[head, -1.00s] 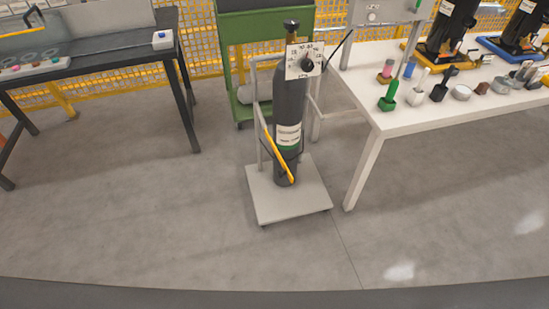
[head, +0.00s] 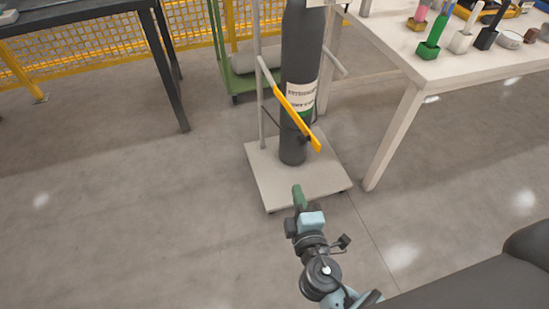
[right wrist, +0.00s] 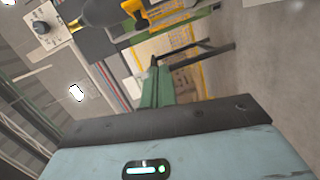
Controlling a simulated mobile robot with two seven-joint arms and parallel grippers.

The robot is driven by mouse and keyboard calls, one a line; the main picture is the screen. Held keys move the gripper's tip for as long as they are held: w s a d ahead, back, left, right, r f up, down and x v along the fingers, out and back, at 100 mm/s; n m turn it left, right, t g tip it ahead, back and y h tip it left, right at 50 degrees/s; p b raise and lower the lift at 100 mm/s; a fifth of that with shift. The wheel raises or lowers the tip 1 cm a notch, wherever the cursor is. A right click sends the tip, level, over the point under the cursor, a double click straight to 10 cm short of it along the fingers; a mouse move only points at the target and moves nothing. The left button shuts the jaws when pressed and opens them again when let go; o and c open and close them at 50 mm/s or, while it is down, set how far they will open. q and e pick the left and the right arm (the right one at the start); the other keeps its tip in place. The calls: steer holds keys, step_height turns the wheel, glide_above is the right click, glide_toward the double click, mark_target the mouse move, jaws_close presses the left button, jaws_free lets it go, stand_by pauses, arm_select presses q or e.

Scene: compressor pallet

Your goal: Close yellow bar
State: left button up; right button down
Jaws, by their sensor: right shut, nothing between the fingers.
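The yellow bar (head: 297,114) hangs at a slant in front of the dark gas cylinder (head: 301,60). Its upper end is at the left side of the grey stand, and its lower right end sticks out in front near the cylinder's foot. The cylinder stands upright on the pale base plate (head: 275,185). My right gripper (head: 297,193) is shut and empty, with green fingers, in front of the plate and below the bar, apart from it. Its fingers also show in the right wrist view (right wrist: 157,85). My left gripper is not in view.
A white table (head: 410,75) with small tools stands close to the right of the cylinder stand. A dark table (head: 165,70) is at the upper left. A green cart (head: 225,60) stands behind. The floor on the left is clear.

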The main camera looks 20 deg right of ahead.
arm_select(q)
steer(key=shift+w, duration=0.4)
arm_select(e)
steer(key=w+d+r+n+t, duration=0.1)
steer(key=w+d, duration=0.2)
steer(key=w, duration=0.9)
steer(key=shift+w+d, duration=0.25)
steer(key=shift+w, duration=0.1)
steer(key=shift+d, duration=0.1)
